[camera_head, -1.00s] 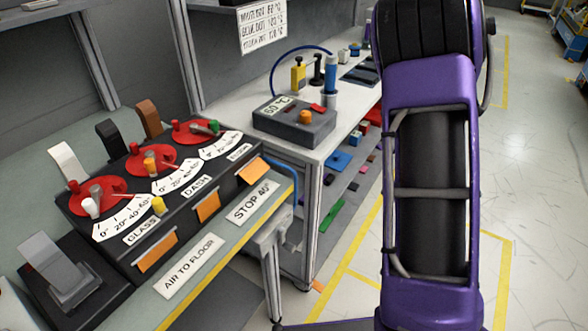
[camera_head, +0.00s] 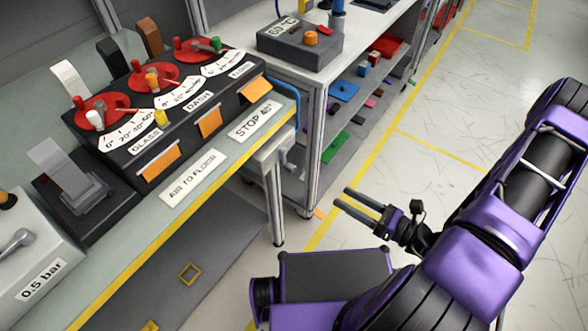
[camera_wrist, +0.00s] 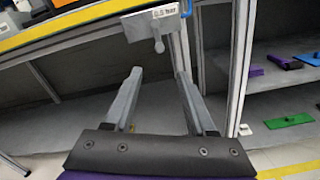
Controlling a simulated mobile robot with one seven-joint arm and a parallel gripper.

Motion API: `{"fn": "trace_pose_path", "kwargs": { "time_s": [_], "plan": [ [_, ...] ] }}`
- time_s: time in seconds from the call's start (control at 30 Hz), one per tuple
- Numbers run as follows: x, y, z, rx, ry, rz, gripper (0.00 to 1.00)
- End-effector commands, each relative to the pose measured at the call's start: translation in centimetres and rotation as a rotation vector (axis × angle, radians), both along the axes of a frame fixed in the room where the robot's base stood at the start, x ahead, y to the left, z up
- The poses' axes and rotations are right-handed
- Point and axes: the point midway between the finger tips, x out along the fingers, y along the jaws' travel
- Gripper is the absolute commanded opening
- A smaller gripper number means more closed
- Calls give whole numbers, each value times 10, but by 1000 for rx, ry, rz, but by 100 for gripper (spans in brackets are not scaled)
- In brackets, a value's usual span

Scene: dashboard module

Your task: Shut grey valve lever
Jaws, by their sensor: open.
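A grey lever (camera_head: 15,240) sits on a pale box (camera_head: 42,258) labelled 0.5 bar at the bench's lower left. In the wrist view, another pale box (camera_wrist: 137,27) with a pressure label, its figure hard to read, has a grey lever (camera_wrist: 159,45) hanging down. I cannot tell which one is the task's valve lever. My gripper (camera_head: 343,197) is open and empty, low over the floor, apart from the bench. In the wrist view, my gripper (camera_wrist: 160,73) shows two parted fingers, with the hanging lever beyond and between their tips.
A black console (camera_head: 130,169) with red dials and several small levers stands on the bench. A broad grey lever (camera_head: 75,175) sits on a black base. A yellow-edged bench front, a metal shelf unit (camera_head: 322,150) and table posts stand nearby.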

Motion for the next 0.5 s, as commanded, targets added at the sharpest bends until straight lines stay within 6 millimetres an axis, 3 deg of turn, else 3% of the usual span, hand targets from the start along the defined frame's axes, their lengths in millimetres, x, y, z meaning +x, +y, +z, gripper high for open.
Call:
{"fn": "trace_pose_path", "kwargs": {
  "time_s": [0.5],
  "plan": [
    [65, 87, -1, -1, 0, 10, 56]
  ]
}}
